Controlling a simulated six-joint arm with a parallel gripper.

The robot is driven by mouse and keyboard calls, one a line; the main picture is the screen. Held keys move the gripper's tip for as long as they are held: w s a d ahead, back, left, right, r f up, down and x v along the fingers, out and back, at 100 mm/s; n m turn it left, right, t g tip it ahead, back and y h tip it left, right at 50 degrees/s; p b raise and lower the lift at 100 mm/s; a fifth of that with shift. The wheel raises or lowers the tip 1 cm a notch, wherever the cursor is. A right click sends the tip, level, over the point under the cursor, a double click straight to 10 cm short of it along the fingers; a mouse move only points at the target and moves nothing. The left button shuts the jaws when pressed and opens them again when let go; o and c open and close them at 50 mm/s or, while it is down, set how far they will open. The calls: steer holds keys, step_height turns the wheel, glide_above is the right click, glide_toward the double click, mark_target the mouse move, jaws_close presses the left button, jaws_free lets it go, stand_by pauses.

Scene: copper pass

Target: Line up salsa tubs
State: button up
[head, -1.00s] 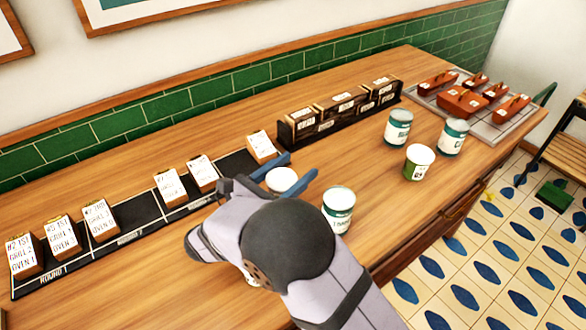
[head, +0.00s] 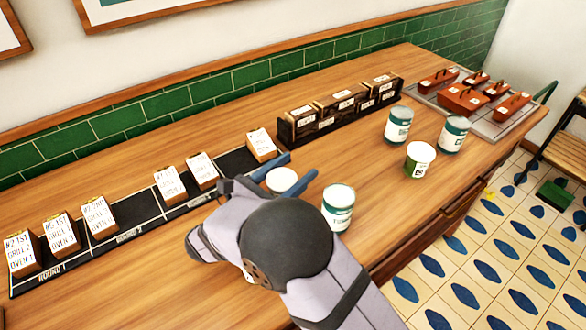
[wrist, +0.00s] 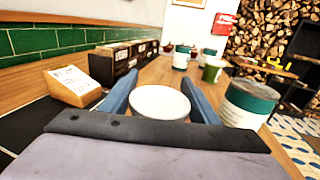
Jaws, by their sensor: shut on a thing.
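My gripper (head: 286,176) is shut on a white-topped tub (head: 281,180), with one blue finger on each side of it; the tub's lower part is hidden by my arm. In the wrist view, the held tub (wrist: 160,102) sits between the two fingers. A white tub with a teal band (head: 337,208) stands just right of my gripper; it also shows in the wrist view (wrist: 246,104). Farther back stand a green tub with a white top (head: 418,160) and two teal-banded tubs, one on the left (head: 398,126) and one on the right (head: 452,136).
A black rail (head: 130,232) with several white ticket blocks (head: 97,216) runs along the left of the counter. A dark rack of boxes (head: 340,108) stands behind. A grey tray (head: 482,122) with red-brown handled blocks is at the back right. The counter's front edge drops to the tiled floor.

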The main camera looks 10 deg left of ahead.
steer(key=shift+f, duration=0.15)
steer(key=o, duration=1.4)
step_height(320, 180, up, 10)
